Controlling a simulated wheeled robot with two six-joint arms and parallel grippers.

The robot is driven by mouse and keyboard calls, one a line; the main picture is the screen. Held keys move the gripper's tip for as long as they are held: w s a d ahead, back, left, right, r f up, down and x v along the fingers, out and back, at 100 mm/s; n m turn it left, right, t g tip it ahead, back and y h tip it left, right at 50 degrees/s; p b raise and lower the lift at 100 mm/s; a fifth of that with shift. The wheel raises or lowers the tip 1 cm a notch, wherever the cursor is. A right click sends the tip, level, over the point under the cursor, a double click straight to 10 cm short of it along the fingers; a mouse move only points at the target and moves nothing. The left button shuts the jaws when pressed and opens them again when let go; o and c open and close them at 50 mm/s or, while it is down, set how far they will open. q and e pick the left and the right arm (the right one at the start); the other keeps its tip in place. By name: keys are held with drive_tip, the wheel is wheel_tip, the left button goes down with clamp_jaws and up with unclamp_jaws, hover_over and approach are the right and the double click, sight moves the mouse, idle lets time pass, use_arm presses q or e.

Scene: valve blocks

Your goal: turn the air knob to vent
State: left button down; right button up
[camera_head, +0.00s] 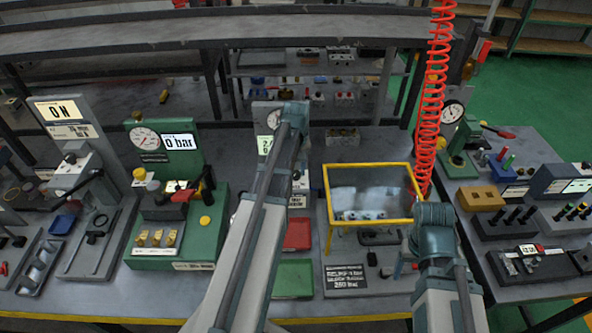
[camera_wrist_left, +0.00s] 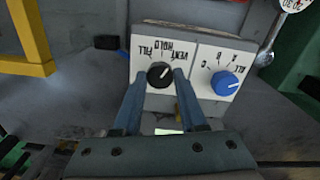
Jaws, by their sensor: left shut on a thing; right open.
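The black air knob (camera_wrist_left: 160,75) sits on a white label plate marked FILL, HOLD and VENT, which appears upside down in the left wrist view. Its white pointer line slants to the upper right in that view; I cannot tell exactly which mark it meets. My left gripper (camera_wrist_left: 158,85) is shut on the black knob, with one finger on each side. In the head view my left arm's end (camera_head: 294,118) reaches the panel at the back of the bench and hides the knob. My right gripper (camera_head: 434,222) is open beside the yellow-rimmed bin, its fingertips mostly hidden.
A blue knob (camera_wrist_left: 226,83) marked ALL, A, B, C is close beside the black one. The yellow-rimmed bin (camera_head: 328,207) stands between my arms. A green gauge block (camera_head: 206,240) stands left, and a red coiled hose (camera_head: 432,95) hangs right.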

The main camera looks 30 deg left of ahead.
sight(296, 174)
use_arm(q)
drive_tip(key=shift+m, duration=1.9)
drive_tip(key=shift+c, duration=2.3)
unclamp_jaws()
wheel_tip(296, 174, up, 14)
drive_tip(key=p, duration=1.4)
drive_tip(key=shift+s+f, duration=0.1)
drive_tip(key=shift+f, duration=0.05)
